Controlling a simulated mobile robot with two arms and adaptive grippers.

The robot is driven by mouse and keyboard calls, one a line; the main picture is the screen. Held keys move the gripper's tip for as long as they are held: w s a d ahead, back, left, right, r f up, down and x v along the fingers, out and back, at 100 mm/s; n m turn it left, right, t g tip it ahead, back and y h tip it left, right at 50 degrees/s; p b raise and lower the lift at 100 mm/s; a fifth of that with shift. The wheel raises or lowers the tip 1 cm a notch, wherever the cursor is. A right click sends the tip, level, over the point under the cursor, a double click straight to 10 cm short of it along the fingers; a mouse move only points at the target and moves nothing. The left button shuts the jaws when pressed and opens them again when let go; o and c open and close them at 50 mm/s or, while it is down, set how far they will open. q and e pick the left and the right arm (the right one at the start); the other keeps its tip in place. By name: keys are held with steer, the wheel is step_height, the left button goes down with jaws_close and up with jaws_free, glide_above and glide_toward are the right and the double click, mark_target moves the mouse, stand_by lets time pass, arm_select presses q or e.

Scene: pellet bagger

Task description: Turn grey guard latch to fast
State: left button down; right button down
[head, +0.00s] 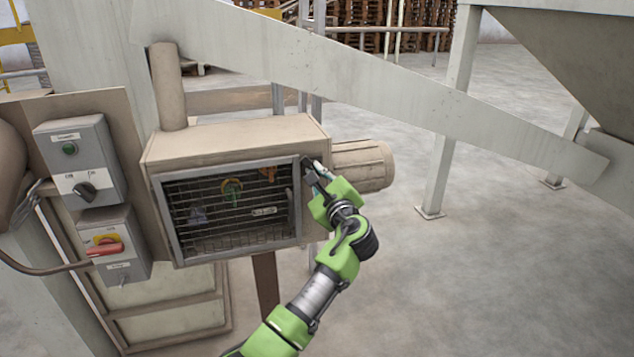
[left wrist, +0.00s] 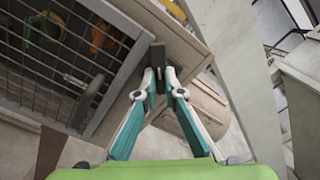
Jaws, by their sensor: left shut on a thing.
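The grey guard latch (left wrist: 157,55) is a small dark bar at the right edge of the mesh guard's frame. In the left wrist view it points down the picture, between my fingertips. My left gripper (left wrist: 160,82) is shut on its lower end; in the head view the gripper (head: 314,176) is at the guard's upper right corner and partly covers the latch. The mesh guard (head: 240,246) lies flat against the front of the beige housing and looks closed. My right gripper is in neither view.
A motor (head: 362,166) sticks out to the right of the housing, close behind my gripper. Left of the guard are a switch box (head: 98,140) and a box with a red handle (head: 105,249). A sloping beam (head: 330,65) crosses above. Floor at right is clear.

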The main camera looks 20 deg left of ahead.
arm_select(q)
steer(key=shift+f+n+b, duration=0.15)
steer(key=shift+n+b, duration=2)
steer(key=shift+n, duration=0.35)
steer(key=shift+f+n+b, duration=0.1)
steer(key=shift+n+b, duration=2.05)
steer(key=shift+n, duration=0.35)
steer(key=shift+a, duration=0.1)
steer(key=c, duration=2.1)
jaws_free()
steer(key=shift+c, duration=0.2)
steer(key=shift+s, duration=0.1)
